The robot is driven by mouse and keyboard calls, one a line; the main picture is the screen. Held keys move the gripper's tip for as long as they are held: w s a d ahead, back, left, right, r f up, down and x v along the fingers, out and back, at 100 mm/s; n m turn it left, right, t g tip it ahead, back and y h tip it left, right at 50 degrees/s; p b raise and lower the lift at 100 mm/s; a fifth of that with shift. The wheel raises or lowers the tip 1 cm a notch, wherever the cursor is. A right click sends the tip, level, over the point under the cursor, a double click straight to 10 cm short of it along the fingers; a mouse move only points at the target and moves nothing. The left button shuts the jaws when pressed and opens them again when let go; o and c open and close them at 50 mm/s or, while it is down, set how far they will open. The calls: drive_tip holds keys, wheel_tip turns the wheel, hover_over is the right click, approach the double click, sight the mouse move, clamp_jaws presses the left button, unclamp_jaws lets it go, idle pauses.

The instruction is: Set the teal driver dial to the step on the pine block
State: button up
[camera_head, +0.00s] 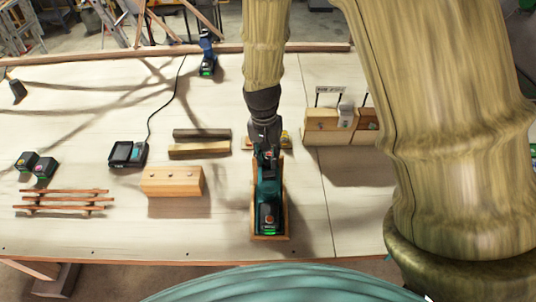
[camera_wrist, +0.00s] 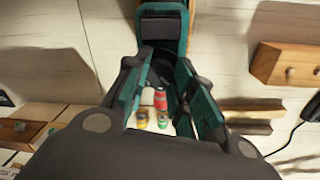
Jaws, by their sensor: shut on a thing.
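The teal driver (camera_head: 268,190) stands in a narrow wooden holder (camera_head: 285,237) at the front middle of the table. My gripper (camera_head: 265,150) is at its far end, shut on the driver. In the wrist view the jaws (camera_wrist: 162,95) close around teal parts, with a dark round part between them, and the driver's teal and black end (camera_wrist: 162,24) shows at the top. The dial and its setting cannot be made out. No step marking is legible.
Behind the gripper lie small red, yellow and green items (camera_wrist: 160,118). Wooden blocks with a small sign (camera_head: 320,120) stand at right. Two wood strips (camera_head: 200,150), a charger (camera_head: 127,154), batteries (camera_head: 45,167) and stacked laths (camera_head: 62,202) are at left.

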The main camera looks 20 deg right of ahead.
sight(266, 159)
drive_tip(key=shift+m, duration=0.6)
drive_tip(key=o, duration=1.1)
drive_tip(key=shift+c, duration=0.2)
drive_tip(key=shift+r, duration=0.15)
wheel_tip(266, 159, up, 12)
drive_tip(key=shift+w+a, duration=0.3)
drive_tip(key=shift+s+f, duration=0.1)
drive_tip(key=shift+f, duration=0.15)
